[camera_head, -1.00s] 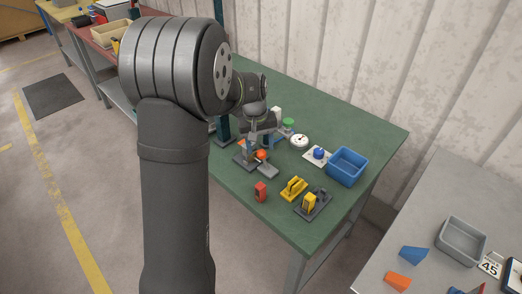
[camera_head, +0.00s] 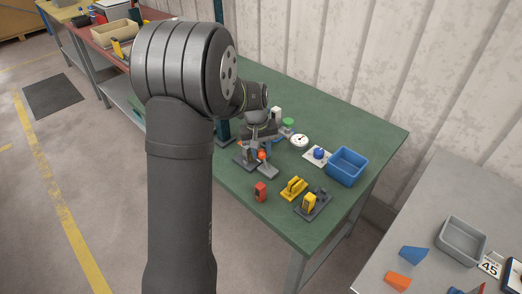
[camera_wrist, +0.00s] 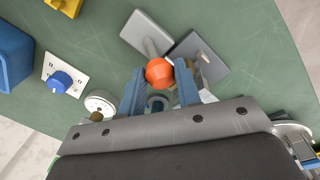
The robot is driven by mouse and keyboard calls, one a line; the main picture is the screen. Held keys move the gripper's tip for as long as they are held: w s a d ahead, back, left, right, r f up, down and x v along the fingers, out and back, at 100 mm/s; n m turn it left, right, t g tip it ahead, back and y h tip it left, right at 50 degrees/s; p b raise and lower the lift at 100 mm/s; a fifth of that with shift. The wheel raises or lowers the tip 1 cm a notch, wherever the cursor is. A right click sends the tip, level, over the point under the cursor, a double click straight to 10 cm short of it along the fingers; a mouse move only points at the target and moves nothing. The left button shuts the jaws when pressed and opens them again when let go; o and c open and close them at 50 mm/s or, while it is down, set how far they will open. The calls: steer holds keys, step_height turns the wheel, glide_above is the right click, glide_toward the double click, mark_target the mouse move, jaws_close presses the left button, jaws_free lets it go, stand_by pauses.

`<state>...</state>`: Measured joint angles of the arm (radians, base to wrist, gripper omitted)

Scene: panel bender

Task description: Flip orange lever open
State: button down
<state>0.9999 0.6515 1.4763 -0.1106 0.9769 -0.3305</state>
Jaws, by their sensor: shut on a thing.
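The orange lever's round knob (camera_wrist: 158,72) sits between the two blue fingers of my gripper (camera_wrist: 161,82) in the wrist view. My gripper is shut on it, with a finger on each side. The lever's grey stem runs from the knob toward a light grey base plate (camera_wrist: 140,30). In the head view the orange knob (camera_head: 262,155) shows just below my gripper (camera_head: 258,146), above the grey base (camera_head: 268,171). My fingers hide part of the lever's stem and mount.
A dark grey plate (camera_wrist: 208,48) with a post is beside the lever base. A round gauge (camera_head: 299,141), a blue knob (camera_head: 319,153), a blue bin (camera_head: 347,166), a red block (camera_head: 260,191) and yellow fixtures (camera_head: 294,187) stand nearby. The green table's front corner is clear.

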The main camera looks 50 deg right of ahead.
steer(key=shift+s+r+t, duration=0.2)
steer(key=shift+s+t, duration=0.3)
steer(key=shift+t, duration=0.2)
steer(key=shift+s+r+t, duration=0.15)
steer(key=shift+s+t, duration=0.35)
steer(key=shift+t, duration=0.2)
steer(key=s+t, duration=0.2)
steer(key=t, duration=0.1)
steer(key=s+t, duration=0.2)
steer(key=t, duration=0.1)
steer(key=shift+f, duration=0.3)
steer(key=shift+s+f+m+t, duration=0.15)
steer(key=shift+s+f+t, duration=0.2)
steer(key=shift+t, duration=0.4)
steer(key=shift+s+f+m+t, duration=0.15)
steer(key=shift+s+t, duration=0.25)
steer(key=shift+t, duration=0.35)
steer(key=c, duration=1.1)
jaws_free()
steer(key=shift+o, duration=0.2)
steer(key=shift+s, duration=0.1)
